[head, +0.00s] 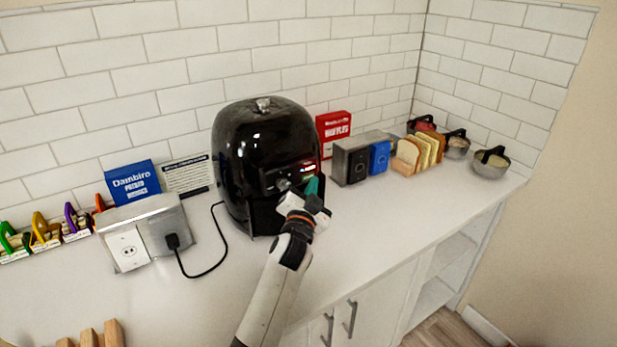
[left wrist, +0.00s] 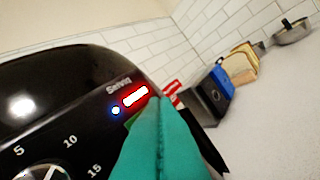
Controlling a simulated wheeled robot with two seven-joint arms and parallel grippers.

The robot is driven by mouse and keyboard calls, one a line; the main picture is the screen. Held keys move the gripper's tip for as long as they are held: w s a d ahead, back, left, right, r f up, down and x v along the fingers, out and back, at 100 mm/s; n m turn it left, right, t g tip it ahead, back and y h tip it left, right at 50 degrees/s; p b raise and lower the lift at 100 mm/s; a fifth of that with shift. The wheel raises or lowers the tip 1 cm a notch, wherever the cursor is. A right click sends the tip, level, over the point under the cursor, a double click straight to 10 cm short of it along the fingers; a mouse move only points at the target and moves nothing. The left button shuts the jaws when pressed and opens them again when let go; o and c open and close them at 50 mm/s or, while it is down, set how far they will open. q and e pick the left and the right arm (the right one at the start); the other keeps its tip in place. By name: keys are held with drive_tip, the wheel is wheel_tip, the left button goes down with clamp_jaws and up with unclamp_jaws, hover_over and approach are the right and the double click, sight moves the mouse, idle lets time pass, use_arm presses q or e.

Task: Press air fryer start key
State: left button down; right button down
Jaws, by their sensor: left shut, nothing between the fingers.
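The black air fryer (head: 260,135) stands upright on the white counter against the tiled wall. My left gripper (head: 312,186) is at the right part of its front panel, its teal fingers shut and empty. In the left wrist view the shut fingers (left wrist: 158,105) reach up to the panel just below the red-lit display (left wrist: 136,95). A blue-lit dot (left wrist: 116,110) glows left of the display. A small green patch (left wrist: 131,122) shows beside the fingers, mostly hidden; I cannot tell whether they touch it. The dial (left wrist: 42,172) is lower left. My right gripper is out of view.
A socket box (head: 150,232) with a plugged-in black cord (head: 207,271) is on the left. The counter's front right is clear.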

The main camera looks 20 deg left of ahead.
use_arm(q)
drive_tip(key=shift+s+d, duration=0.1)
drive_tip(key=shift+d, duration=0.05)
drive_tip(key=s+d, duration=0.1)
drive_tip(key=d, duration=0.1)
drive_tip(key=s+d, duration=0.2)
idle(0.5)
drive_tip(key=shift+d+f, duration=0.1)
drive_tip(key=shift+f, duration=0.05)
idle(0.6)
